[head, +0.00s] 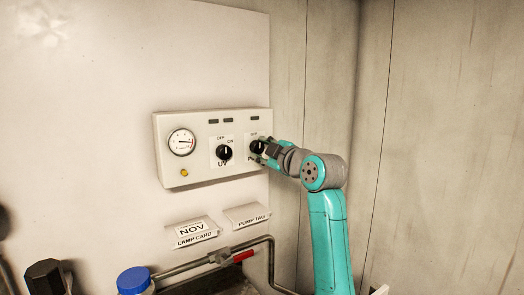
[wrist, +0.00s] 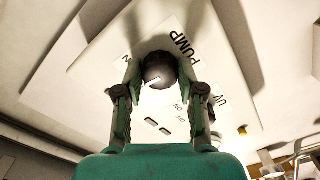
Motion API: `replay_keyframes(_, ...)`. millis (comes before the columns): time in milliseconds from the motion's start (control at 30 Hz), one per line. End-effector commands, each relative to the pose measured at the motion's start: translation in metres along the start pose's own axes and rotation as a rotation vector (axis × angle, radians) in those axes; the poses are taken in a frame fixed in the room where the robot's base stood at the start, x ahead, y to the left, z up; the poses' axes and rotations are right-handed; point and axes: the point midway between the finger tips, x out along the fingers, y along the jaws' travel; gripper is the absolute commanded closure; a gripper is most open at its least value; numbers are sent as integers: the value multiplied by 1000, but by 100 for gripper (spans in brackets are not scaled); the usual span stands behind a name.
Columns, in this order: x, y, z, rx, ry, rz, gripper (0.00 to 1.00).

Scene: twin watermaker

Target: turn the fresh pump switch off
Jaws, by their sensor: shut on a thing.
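The pump switch is a round black knob (wrist: 158,68) on a white label plate with the word PUMP, on the grey control panel (head: 200,175). In the head view the pump knob (head: 257,147) is the right one and partly covered by my gripper. My gripper (wrist: 157,80) is shut on this knob, one finger on each side; it also shows in the head view (head: 263,150). A white mark on the knob points to the lower left in the wrist view. Part of the lettering is hidden by the fingers, so I cannot tell which position the mark meets.
A UV knob (head: 224,153) sits just left, its pointer about upright. A gauge (head: 182,142) and yellow lamp (head: 184,172) are further left. Below are a lamp card (head: 194,232), a pump tag (head: 247,216), a pipe with a red handle (head: 243,256) and a blue cap (head: 133,279).

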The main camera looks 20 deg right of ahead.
Motion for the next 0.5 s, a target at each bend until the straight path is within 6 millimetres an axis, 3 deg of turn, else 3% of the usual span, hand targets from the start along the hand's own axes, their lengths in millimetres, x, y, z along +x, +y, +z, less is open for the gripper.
replay_keyframes(500,0,0,0,-109,0,-1,96)
